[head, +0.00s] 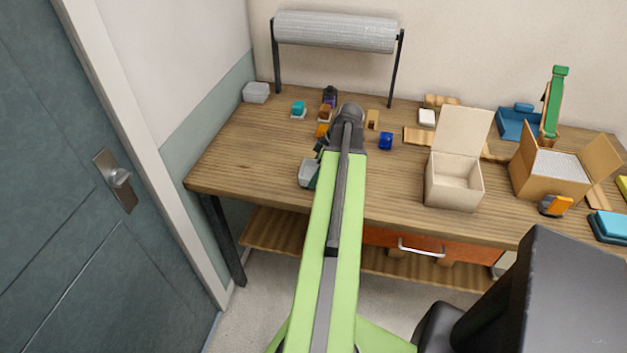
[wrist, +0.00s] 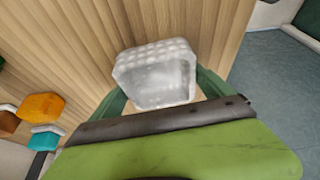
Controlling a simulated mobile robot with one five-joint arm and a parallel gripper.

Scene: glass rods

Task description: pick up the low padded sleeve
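A low, translucent grey-white padded sleeve (wrist: 155,75) with a bubbled rim stands over the wooden table top in the wrist view. The same sleeve (head: 307,173) shows near the table's front edge in the head view, just left of my arm's end. My gripper (wrist: 160,85) has its two green fingers spread, one on each side of the sleeve. The fingertips are partly hidden by the sleeve, and contact is not clear. In the head view my gripper (head: 317,164) is partly covered by my arm.
The wooden table (head: 240,145) carries another pale grey sleeve-like box (head: 256,92) at the back left. An open cream box (head: 454,190) and a cardboard box (head: 551,180) are to the right.

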